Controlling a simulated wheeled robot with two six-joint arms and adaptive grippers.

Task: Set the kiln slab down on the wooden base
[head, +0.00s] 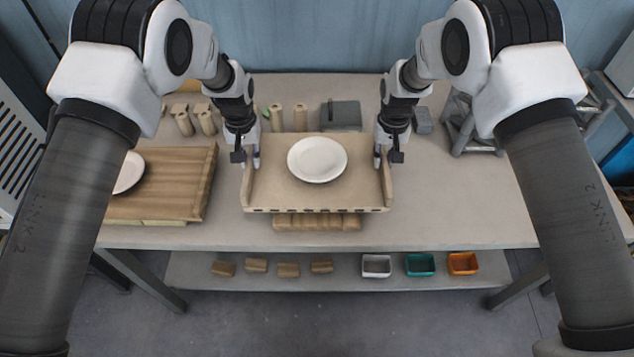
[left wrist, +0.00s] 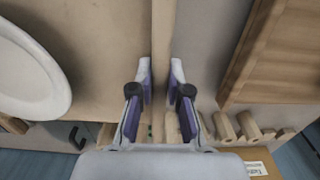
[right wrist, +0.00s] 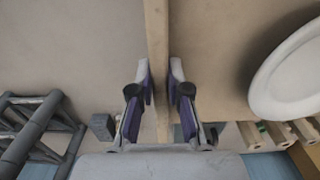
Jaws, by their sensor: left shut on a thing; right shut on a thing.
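The kiln slab (head: 265,180), a light tan board with raised side rails, carries a white plate (head: 317,160). My left gripper (head: 250,160) is shut on its left rail, and my right gripper (head: 384,160) is shut on its right rail. The rails run between the fingers in the left wrist view (left wrist: 162,60) and the right wrist view (right wrist: 157,60). The slab looks level; its height above what lies below cannot be told. A brown wooden piece (head: 318,222), perhaps the wooden base, shows beneath its front edge, mostly hidden by the slab.
A brown wooden board (head: 180,205) with another white plate (head: 128,173) lies at left. Wooden cylinders (head: 277,118), a grey box (head: 341,115) and a grey metal frame (head: 468,130) stand behind. The tabletop (head: 460,200) right of the slab is clear. A lower shelf holds small bins (head: 420,264).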

